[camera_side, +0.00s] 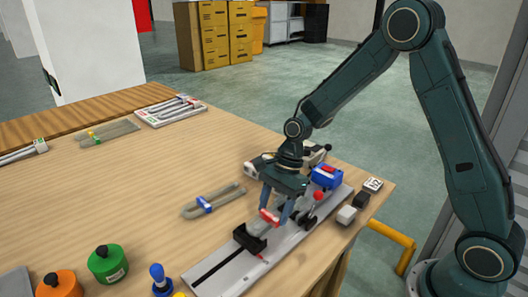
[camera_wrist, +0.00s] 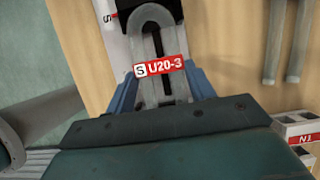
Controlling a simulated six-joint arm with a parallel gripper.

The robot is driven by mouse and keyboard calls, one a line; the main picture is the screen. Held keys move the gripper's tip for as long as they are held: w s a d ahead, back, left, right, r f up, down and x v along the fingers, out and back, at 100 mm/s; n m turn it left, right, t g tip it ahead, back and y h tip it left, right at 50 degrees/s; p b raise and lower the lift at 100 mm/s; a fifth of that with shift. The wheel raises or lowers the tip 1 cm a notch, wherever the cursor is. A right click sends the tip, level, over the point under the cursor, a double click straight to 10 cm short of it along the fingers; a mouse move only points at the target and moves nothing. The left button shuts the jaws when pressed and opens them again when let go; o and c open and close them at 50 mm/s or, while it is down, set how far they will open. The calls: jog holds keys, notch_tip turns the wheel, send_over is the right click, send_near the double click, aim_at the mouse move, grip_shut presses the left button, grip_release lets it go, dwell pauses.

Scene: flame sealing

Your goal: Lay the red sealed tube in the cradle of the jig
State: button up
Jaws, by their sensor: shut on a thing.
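The red-labelled U-shaped tube (camera_wrist: 157,16) is grey, and its label reads U20-3 in the wrist view. My gripper (camera_wrist: 163,84) is shut on it, with a blue finger on each side near the label. In the side view my gripper (camera_side: 276,208) is low over the jig, and the red label (camera_side: 269,216) shows between the fingers. The jig (camera_side: 214,273) is a long grey rail with a dark slot and a black block (camera_side: 250,240) on it. Whether the tube touches the jig is hard to tell; its far end is partly hidden by my gripper.
A blue-labelled U tube (camera_side: 222,197) lies left of the jig. A blue box (camera_side: 326,177), a red knob (camera_side: 318,195) and small blocks (camera_side: 347,215) crowd the jig's right end. Green (camera_side: 108,264) and orange (camera_side: 59,284) pots stand front left. The table's middle left is clear.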

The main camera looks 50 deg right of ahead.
jog(key=shift+f, duration=0.65)
jog(key=o, duration=1.1)
jog(key=v, duration=1.3)
jog(key=shift+d+r, duration=0.2)
jog(key=shift+r, duration=0.15)
